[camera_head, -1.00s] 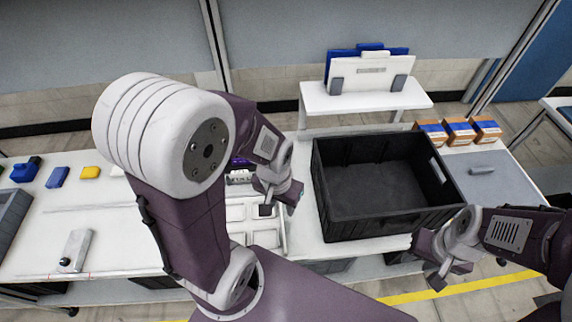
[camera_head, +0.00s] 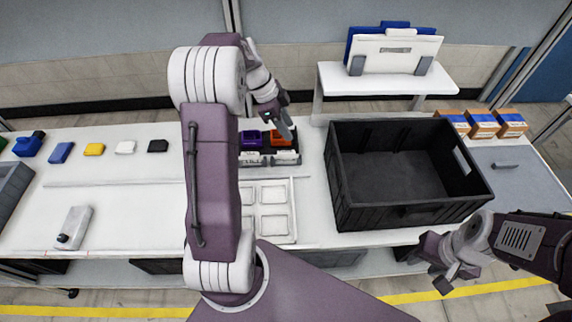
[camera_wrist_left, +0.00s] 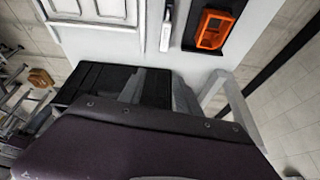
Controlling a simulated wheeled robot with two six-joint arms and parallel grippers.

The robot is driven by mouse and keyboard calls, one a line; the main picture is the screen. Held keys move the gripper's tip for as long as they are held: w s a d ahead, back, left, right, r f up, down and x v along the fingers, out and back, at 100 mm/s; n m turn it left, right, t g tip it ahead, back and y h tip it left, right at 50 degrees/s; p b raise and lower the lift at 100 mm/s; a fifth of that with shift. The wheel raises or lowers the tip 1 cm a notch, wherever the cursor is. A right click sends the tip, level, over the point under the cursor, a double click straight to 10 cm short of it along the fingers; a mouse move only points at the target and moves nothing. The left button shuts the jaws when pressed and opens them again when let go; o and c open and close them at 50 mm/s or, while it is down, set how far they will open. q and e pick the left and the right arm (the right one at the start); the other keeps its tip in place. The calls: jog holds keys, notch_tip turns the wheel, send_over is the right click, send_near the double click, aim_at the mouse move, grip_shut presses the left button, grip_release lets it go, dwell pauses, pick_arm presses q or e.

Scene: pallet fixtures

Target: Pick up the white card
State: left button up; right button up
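A small white card (camera_head: 125,147) lies flat on the white table at the left in the head view, between a yellow piece (camera_head: 94,149) and a black piece (camera_head: 158,146). My left gripper (camera_head: 286,128) is far to its right, above the holder with the purple and orange pieces. In the left wrist view its two grey fingers (camera_wrist_left: 158,94) stand apart with nothing seen between them. My right gripper (camera_head: 455,280) is low at the right, in front of the table, with its fingers apart and empty. The white card is not seen in the left wrist view.
A large black bin (camera_head: 345,205) stands right of my left arm. A white stand (camera_head: 440,80) behind it bears white and blue panels. Orange boxes (camera_head: 483,124) are at the right. A white compartment tray (camera_head: 290,228) lies near my left arm.

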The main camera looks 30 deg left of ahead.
pick_arm(q)
jog(key=n, duration=0.1)
send_near(285, 151)
jog(key=x, duration=0.3)
jog(key=shift+d, duration=0.3)
jog(key=shift+w+f, duration=0.2)
jog(key=shift+f, duration=0.25)
jog(key=x, duration=0.1)
jog(key=p+x, duration=0.1)
jog(key=x, duration=0.2)
jog(key=shift+s, duration=0.3)
jog(key=shift+w+d+f, duration=0.1)
jog(key=shift+w+f, duration=0.15)
jog(key=shift+f, duration=0.25)
jog(key=shift+s+r, duration=0.1)
grip_shut()
pick_arm(e)
jog(key=shift+r, duration=0.15)
